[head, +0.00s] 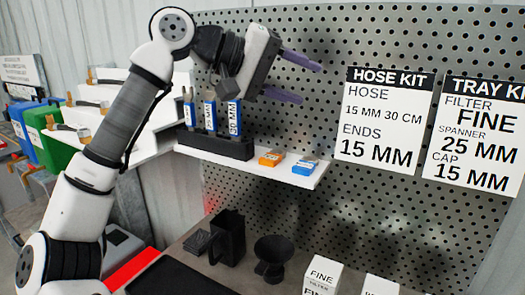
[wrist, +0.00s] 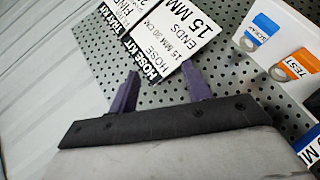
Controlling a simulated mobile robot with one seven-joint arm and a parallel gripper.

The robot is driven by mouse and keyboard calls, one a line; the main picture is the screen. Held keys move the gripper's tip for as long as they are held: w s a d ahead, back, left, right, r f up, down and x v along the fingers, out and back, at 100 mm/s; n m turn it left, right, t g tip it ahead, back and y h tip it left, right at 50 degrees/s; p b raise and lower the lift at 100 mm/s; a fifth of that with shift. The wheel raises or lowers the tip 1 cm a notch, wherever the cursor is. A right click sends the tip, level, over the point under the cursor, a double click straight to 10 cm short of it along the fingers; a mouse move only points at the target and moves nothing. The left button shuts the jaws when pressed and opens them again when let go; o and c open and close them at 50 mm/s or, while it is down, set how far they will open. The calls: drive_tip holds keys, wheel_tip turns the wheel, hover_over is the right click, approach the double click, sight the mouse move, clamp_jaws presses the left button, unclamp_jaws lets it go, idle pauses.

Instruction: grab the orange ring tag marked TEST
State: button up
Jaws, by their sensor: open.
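The orange ring tag (head: 270,159) lies on the white shelf in the head view, just left of a blue tag. In the wrist view the orange tag (wrist: 301,63) shows at the right edge, with TEST and part of a grey ring visible. My gripper (head: 308,82) is open and empty, with its purple fingers pointing right, above the shelf and apart from the tag.
The blue tag (head: 304,167) is close beside the orange one on the white shelf (head: 285,178). A black rack (head: 215,144) of upright spanners stands to the left. Sign boards (head: 384,118) hang on the pegboard at right. A black mug (head: 228,238) and funnel (head: 273,256) stand below.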

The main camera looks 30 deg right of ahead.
drive_tip(key=w+d+f+m+t+y, duration=0.2)
drive_tip(key=w+f+m+t+y, duration=0.1)
drive_tip(key=w+f+t+y, duration=0.15)
drive_tip(key=m+t+y+p, duration=0.1)
drive_tip(key=m+t+y, duration=0.1)
drive_tip(key=y, duration=0.3)
hover_over(272, 156)
drive_tip(key=a, duration=0.1)
wheel_tip(272, 156, down, 8)
drive_tip(key=shift+a+r, duration=0.1)
drive_tip(key=shift+s+p+x, duration=0.2)
drive_tip(key=shift+p+x, duration=0.35)
drive_tip(key=shift+x, duration=0.9)
drive_tip(key=shift+s+p+x, duration=0.2)
drive_tip(key=shift+p+x, duration=0.3)
drive_tip(key=shift+x, duration=0.9)
drive_tip(key=shift+a, duration=0.2)
drive_tip(key=c, duration=0.8)
